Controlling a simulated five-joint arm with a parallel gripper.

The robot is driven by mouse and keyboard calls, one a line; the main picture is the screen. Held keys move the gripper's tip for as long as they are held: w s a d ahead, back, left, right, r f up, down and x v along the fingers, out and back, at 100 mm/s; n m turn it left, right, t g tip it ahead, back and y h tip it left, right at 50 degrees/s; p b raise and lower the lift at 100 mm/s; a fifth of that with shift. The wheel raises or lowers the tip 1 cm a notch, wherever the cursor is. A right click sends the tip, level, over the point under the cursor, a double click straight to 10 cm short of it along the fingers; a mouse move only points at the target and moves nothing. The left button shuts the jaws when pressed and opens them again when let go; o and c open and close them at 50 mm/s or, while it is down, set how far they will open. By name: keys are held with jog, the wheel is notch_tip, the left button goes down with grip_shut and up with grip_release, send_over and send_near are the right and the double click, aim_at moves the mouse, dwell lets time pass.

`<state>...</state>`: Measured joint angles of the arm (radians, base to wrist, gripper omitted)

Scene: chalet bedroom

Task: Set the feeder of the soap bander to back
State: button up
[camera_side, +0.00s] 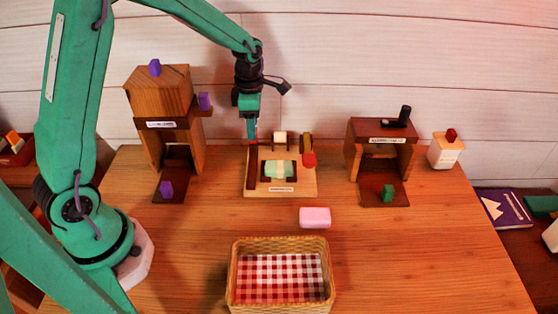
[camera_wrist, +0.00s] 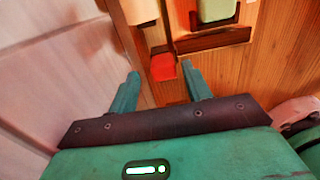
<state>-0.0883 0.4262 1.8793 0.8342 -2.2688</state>
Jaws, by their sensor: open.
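The soap bander (camera_side: 306,190) stands mid-table on a pale wooden base, with a green soap (camera_side: 279,169) in its dark cradle and a cream roll (camera_side: 280,138) behind. A dark rail (camera_side: 251,172) runs front to back along its left side. A red block (camera_wrist: 163,68), seen in the wrist view, sits by that side; I cannot tell for sure that it is the feeder. A separate red knob (camera_side: 309,159) is on the bander's right. My gripper (camera_side: 251,139) is open over the left rear, its fingertips (camera_wrist: 162,76) either side of the red block, contact unclear.
A wooden device (camera_side: 160,92) with purple blocks stands left, a darker one (camera_side: 366,135) right, with a white bottle-like object (camera_side: 443,152) beyond. A pink soap (camera_side: 315,217) and a lined basket (camera_side: 240,270) are in front. The wall is close behind.

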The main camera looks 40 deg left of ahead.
jog(key=shift+r, duration=2.75)
jog(key=shift+s+d+r+m, duration=0.1)
jog(key=shift+s+r+m, duration=0.3)
jog(key=shift+r+m, duration=0.25)
jog(key=s+d+r+m+t, duration=0.2)
jog(key=s+r+m, duration=0.3)
jog(key=s+m, duration=0.5)
jog(key=s+d+r+m+t, duration=0.1)
jog(key=s+r+m+t, duration=0.2)
jog(key=s+m, duration=0.7)
notch_tip(320, 180, up, 2)
jog(key=m, duration=0.5)
jog(key=shift+s+d+m+t, duration=0.3)
jog(key=shift+d+m, duration=0.05)
